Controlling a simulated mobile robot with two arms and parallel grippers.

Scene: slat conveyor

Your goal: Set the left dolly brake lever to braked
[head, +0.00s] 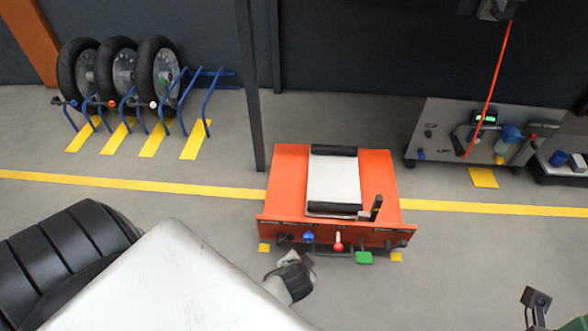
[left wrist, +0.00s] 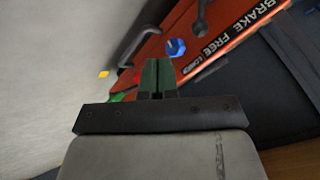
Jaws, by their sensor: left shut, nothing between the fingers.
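The orange dolly (head: 283,190) stands in the middle of the head view, with several levers and knobs along its front panel. A dark lever (head: 283,238) is at the panel's left end. In the left wrist view a dark lever (left wrist: 201,20) stands by the lettering "BRAKE FREE" on the orange panel (left wrist: 222,38); I cannot tell its setting. My left gripper (head: 296,260) is just in front of the panel's left part, below the blue knob (head: 308,237). Its fingers (left wrist: 157,66) are shut and empty, beside the blue knob (left wrist: 176,47). My right gripper (head: 536,298) is at the lower right, its fingers unclear.
A red knob (head: 338,237), a green pedal (head: 363,257) and a dark right-end lever (head: 400,243) are also on the dolly's front. A grey post (head: 250,90) rises behind its left side. Wheels (head: 120,75) stand in a blue rack.

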